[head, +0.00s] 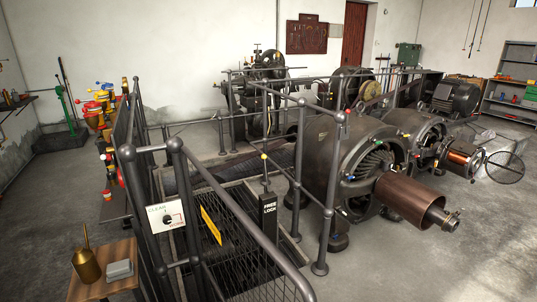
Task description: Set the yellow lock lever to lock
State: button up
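The yellow-tipped lock lever (264,157) stands nearly upright on top of a narrow black post (268,212) beyond the front railing. The post's face carries white lettering, FREE above LOCK. Which of the two settings the lever is at, I cannot tell from this view. My gripper is not in view.
Grey pipe railings with mesh (174,145) surround the pit in front of the post. A white CLEAR switch plate (166,216) hangs on the railing. A wooden table (122,248) holds a brass oil can (85,263). A large dynamo (345,160) stands right; floor is open at far right.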

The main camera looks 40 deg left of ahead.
aim_at(263, 157)
jog(key=i+u, duration=0.35)
jog(key=i+l+u, duration=0.15)
jog(key=u, duration=0.2)
jog(key=i+l+u, duration=0.2)
jog(key=u, duration=0.25)
jog(key=i+l+u, duration=0.1)
jog(key=l+u, duration=0.15)
jog(key=u, duration=0.2)
jog(key=i+l+u, duration=0.1)
jog(key=l+u, duration=0.2)
jog(key=u, duration=0.15)
